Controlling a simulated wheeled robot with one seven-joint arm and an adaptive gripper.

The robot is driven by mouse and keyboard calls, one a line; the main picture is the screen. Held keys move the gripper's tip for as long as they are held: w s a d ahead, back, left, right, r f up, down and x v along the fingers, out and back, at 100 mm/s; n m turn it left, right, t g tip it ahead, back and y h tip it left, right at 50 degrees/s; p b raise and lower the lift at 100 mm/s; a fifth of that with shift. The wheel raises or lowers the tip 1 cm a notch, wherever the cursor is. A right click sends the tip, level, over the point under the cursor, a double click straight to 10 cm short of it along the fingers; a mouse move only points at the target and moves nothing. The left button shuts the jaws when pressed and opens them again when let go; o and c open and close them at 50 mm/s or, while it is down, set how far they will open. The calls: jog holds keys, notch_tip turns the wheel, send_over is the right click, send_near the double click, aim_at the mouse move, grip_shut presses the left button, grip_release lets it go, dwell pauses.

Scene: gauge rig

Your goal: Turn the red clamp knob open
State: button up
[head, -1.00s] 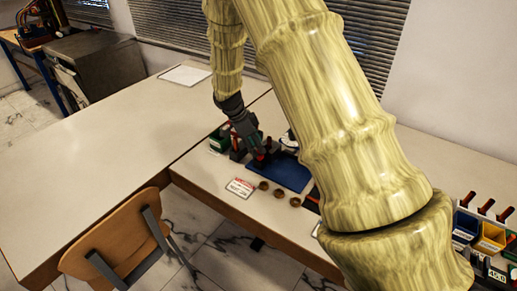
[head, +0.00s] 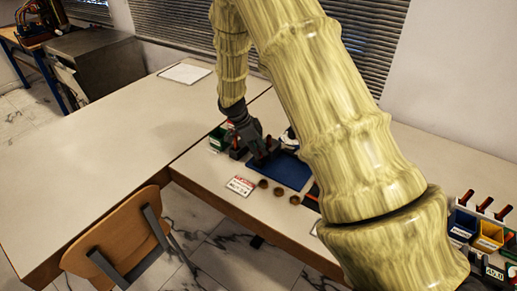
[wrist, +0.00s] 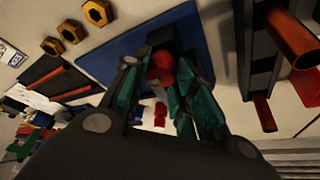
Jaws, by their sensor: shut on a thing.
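The red clamp knob (wrist: 160,70) sits between my gripper's fingers in the wrist view, in front of a dark block on the blue plate (wrist: 105,62). My gripper (wrist: 158,95) has its dark and teal fingers closed on the knob from both sides. In the head view my gripper (head: 262,156) is low over the left part of the blue plate (head: 292,172); the knob is hidden there behind the fingers. The knob's turn angle cannot be told.
Several brass nuts (head: 278,191) and a red-and-white card (head: 240,186) lie in front of the plate. Blue and yellow bins (head: 490,236) stand at the right. The left table (head: 100,150) is mostly clear.

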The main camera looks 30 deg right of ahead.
jog(key=shift+n, duration=0.4)
jog(key=n+t+b, duration=0.1)
jog(key=n, duration=0.3)
jog(key=shift+s+t+b, duration=0.1)
jog(key=shift+t+b, duration=0.2)
jog(key=shift+t, duration=0.1)
jog(key=n, duration=0.2)
jog(key=n+t, duration=0.1)
jog(key=n, duration=0.1)
jog(key=shift+s+r+t, duration=0.1)
jog(key=shift+t, duration=0.2)
jog(key=n+t+y+p, duration=0.1)
jog(key=n, duration=0.3)
jog(key=shift+d+n, duration=0.1)
jog(key=shift+n, duration=0.3)
jog(key=shift+s+n+t+y+p, duration=0.1)
jog(key=shift+n+t+y+p, duration=0.25)
jog(key=shift+n, duration=0.6)
jog(key=shift+n+t+y+p, duration=0.25)
jog(key=shift+n+y+p, duration=0.15)
jog(key=shift+n, duration=0.55)
jog(key=o, duration=1)
jog(key=shift+v, duration=5.9)
